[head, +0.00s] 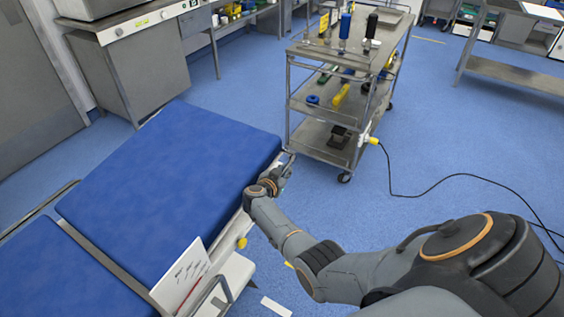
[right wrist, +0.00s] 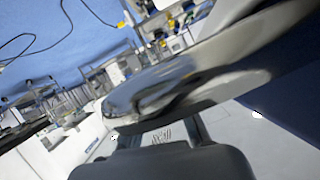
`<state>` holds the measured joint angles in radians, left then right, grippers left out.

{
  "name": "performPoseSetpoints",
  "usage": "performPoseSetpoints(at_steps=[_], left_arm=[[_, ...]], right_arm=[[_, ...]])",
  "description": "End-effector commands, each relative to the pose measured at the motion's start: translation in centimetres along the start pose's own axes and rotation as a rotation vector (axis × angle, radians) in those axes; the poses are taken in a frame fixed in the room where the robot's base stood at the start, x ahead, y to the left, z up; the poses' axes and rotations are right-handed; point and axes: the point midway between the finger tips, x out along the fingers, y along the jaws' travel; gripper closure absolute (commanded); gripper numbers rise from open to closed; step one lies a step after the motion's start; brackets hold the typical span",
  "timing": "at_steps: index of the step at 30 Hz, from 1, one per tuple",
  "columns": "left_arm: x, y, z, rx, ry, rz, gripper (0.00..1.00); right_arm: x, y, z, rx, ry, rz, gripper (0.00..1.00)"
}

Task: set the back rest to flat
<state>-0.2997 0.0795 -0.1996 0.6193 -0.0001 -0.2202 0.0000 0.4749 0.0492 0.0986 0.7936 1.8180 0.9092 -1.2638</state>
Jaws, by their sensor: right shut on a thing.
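The operating table fills the left of the head view. Its back rest (head: 165,165) is a large blue padded section, and another blue section (head: 50,270) lies nearer to me across a gap. I cannot tell the back rest's exact angle. My right gripper (head: 284,168) is at the far right corner of the back rest, beside its edge. In the right wrist view, a grey metal part (right wrist: 165,88), like a handle or rail end, lies across the right gripper (right wrist: 185,125), which is shut on it. The fingertips are partly hidden. My left gripper is not in view.
A steel trolley (head: 330,55) with tools stands beyond the gripper, and a black cable (head: 440,185) runs over the floor at right. A white card (head: 183,277) and a yellow knob (head: 241,242) are at the table's near right side. A cabinet (head: 140,65) stands behind.

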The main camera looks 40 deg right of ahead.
Motion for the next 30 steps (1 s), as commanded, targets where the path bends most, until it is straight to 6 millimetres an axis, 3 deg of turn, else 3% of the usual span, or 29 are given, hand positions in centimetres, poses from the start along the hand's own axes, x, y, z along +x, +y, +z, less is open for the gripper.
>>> performPoseSetpoints(at_steps=[1, 3, 9, 26, 27, 30], left_arm=[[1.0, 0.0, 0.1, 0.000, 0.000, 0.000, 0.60], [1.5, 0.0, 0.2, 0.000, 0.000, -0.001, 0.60], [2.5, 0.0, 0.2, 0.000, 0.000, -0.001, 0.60], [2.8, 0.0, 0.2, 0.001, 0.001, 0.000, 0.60], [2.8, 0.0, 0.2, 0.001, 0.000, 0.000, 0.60], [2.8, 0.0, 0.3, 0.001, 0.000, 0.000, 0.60]], right_arm=[[0.7, 0.5, 1.9, 0.000, -0.028, 0.007, 1.00], [1.2, 0.7, 3.3, 0.003, -0.057, 0.012, 1.00], [2.2, 1.3, 5.9, 0.009, -0.114, 0.022, 1.00], [2.4, 1.8, 7.4, 0.010, -0.146, 0.028, 1.00], [2.4, 1.8, 7.4, 0.010, -0.146, 0.028, 0.78], [2.5, 1.7, 7.2, 0.010, -0.143, 0.027, 0.63]])
